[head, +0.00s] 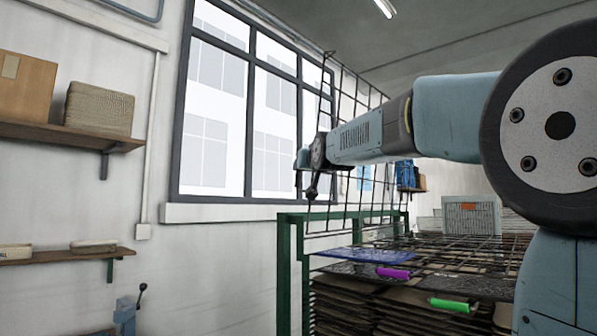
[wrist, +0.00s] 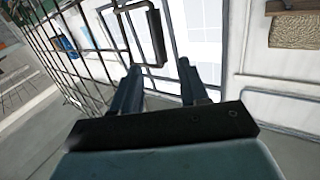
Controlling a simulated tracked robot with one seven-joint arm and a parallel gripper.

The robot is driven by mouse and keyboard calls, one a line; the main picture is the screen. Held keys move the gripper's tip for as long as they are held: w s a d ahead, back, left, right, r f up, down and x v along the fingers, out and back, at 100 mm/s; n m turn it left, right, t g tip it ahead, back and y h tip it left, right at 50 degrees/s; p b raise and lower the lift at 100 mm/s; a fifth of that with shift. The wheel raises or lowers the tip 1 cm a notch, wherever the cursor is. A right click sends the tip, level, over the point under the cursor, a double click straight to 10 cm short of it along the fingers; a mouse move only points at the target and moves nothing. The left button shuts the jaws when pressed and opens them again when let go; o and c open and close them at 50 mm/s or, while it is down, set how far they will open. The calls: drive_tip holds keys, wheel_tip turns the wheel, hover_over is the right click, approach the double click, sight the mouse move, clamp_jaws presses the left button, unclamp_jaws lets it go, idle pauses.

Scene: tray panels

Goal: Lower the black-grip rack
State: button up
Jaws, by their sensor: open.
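The black-grip rack (head: 345,108) is a dark wire grid that stands raised, nearly upright, in front of the window. Its black grip (wrist: 155,38) shows in the wrist view, on a bent wire at the top middle. My gripper (wrist: 158,76) is open, its two dark fingers apart and nothing between their tips. The grip appears just beyond the fingertips, nearer the left finger; I cannot tell the exact gap. In the head view my gripper (head: 306,170) is small, beside the raised grid, and the grip is hard to tell apart from it.
A lowered rack with a purple grip (head: 393,272) and another with a green grip (head: 450,304) lie flat on the green frame (head: 285,270). Dark stacked panels (head: 365,310) sit below. Wall shelves (head: 70,134) stand at the left.

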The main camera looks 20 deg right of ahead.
sight(299, 174)
drive_tip(key=shift+w, duration=3.85)
drive_tip(key=shift+c, duration=0.3)
clamp_jaws()
